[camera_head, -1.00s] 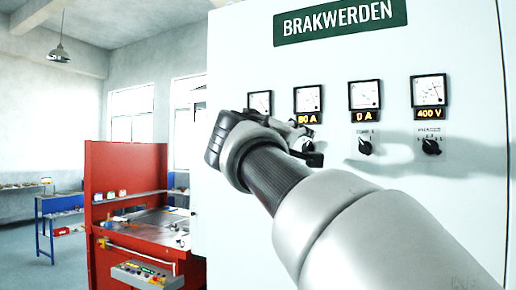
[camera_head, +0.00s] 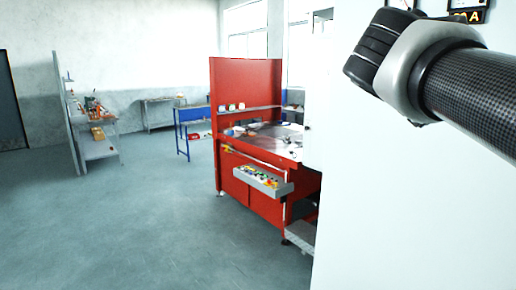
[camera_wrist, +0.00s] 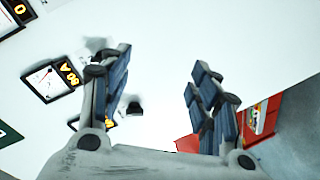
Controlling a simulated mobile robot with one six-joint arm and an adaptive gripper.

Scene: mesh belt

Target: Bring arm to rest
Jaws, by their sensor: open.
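My arm reaches in from the right edge of the head view, with its dark wrist end in front of the white cabinet (camera_head: 400,200). The fingers are not clear in that view. In the wrist view my gripper (camera_wrist: 162,82) is open, with its two blue-padded fingers apart and nothing between them. The cabinet's white face lies behind the fingers. A meter with an orange readout (camera_wrist: 50,80) and a black knob (camera_wrist: 134,108) show left of and between the fingers.
Farther back are a blue-legged table (camera_head: 190,118) and a shelf bench (camera_head: 98,140). The grey floor (camera_head: 110,220) at the left is clear.

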